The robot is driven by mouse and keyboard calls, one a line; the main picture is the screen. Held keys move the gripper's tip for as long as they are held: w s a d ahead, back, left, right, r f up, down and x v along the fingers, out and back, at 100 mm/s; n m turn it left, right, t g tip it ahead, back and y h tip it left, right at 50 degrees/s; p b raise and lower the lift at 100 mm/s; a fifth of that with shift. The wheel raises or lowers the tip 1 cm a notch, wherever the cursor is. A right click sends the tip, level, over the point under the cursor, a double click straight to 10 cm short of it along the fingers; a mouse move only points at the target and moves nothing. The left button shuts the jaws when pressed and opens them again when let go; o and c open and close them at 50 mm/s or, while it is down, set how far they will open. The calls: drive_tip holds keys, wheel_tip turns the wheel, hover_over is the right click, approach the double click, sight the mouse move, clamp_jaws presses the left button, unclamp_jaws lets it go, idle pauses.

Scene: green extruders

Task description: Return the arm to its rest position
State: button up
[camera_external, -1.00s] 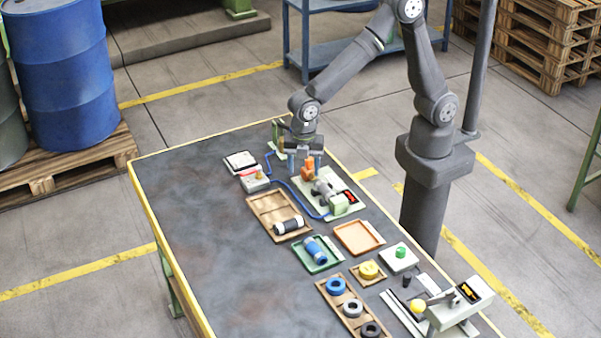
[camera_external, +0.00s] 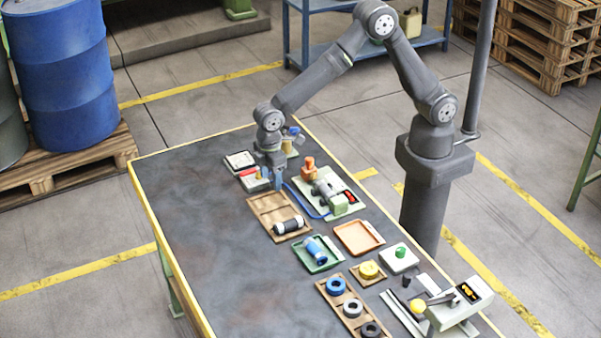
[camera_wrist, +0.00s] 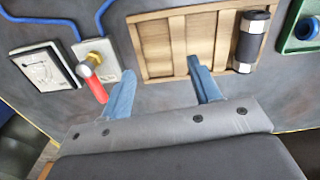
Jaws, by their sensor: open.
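My gripper (camera_external: 272,180) hangs over the far end of the table (camera_external: 230,250), near the red-handled valve block (camera_external: 254,179) and the wooden tray (camera_external: 262,203). In the wrist view my gripper (camera_wrist: 163,82) has its two blue fingers wide apart with nothing between them. The left finger is close beside the red handle (camera_wrist: 92,86) in the picture; the right finger overlaps the lower edge of the wooden tray (camera_wrist: 160,45). Contact cannot be told. My arm is bent and reaches out over the table from its column.
A black-and-silver cylinder (camera_external: 290,226) lies in the wooden tray. A green tray (camera_external: 318,262) holds a blue cylinder. An orange tray (camera_external: 358,237), a ring rack and a machine (camera_external: 462,303) stand nearer. The table's left side is clear.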

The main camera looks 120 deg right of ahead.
drive_tip(key=shift+w+d+f+m, duration=0.2)
drive_tip(key=shift+w+d+m, duration=0.1)
drive_tip(key=shift+w+m, duration=0.25)
drive_tip(key=o, duration=0.9)
drive_tip(key=shift+s, duration=0.1)
drive_tip(key=shift+o, duration=0.2)
drive_tip(key=s+d+r+m, duration=0.3)
drive_tip(key=s+r+m, duration=1.25)
drive_tip(key=m, duration=0.25)
drive_tip(key=f, duration=0.9)
drive_tip(key=shift+s+d+f, duration=0.1)
drive_tip(key=shift+s+f, duration=0.05)
drive_tip(key=shift+s, duration=0.2)
wheel_tip(320, 180, up, 10)
